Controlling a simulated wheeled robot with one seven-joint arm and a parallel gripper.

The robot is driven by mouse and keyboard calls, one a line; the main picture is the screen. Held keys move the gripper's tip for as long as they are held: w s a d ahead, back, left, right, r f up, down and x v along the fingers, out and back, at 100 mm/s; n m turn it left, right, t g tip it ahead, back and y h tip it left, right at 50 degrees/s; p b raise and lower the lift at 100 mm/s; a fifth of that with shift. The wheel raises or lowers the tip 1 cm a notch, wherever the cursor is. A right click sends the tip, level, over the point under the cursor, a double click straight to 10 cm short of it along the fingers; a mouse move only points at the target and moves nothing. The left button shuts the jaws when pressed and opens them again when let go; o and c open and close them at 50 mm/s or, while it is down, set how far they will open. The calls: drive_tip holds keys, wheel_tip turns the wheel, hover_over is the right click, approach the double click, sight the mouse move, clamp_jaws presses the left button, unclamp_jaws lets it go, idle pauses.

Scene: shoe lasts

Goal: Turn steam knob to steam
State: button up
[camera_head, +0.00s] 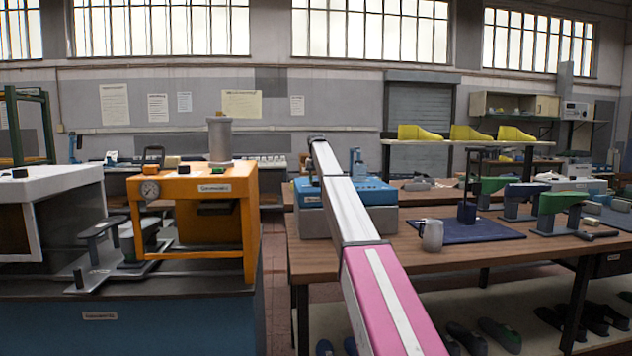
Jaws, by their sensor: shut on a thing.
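A blue-topped grey box (377,192) with a small label stands on the wooden bench, partly hidden behind my arm. It may be the steam unit, but its label is too small to read. My pink and white arm (362,232) reaches from the lower right up over this box and ends in a dark joint above its left part. A small dark part shows below that joint, too small to identify. I cannot make out my gripper's fingers or a steam knob; both may be hidden behind the arm.
The wooden bench (425,262) also holds a grey mug (431,235), a dark blue mat (470,231) and green-topped stands (560,205). Yellow lasts (470,133) stand on a shelf behind. A white machine (60,185) is at far left. A floor gap separates the benches.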

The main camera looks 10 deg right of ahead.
drive_tip(key=m, duration=0.6)
drive_tip(key=shift+d, duration=0.15)
drive_tip(key=shift+m, duration=0.3)
drive_tip(key=o, duration=0.9)
drive_tip(key=shift+s, duration=0.1)
drive_tip(key=shift+r, duration=0.1)
wheel_tip(320, 180, up, 11)
drive_tip(key=shift+f, duration=0.15)
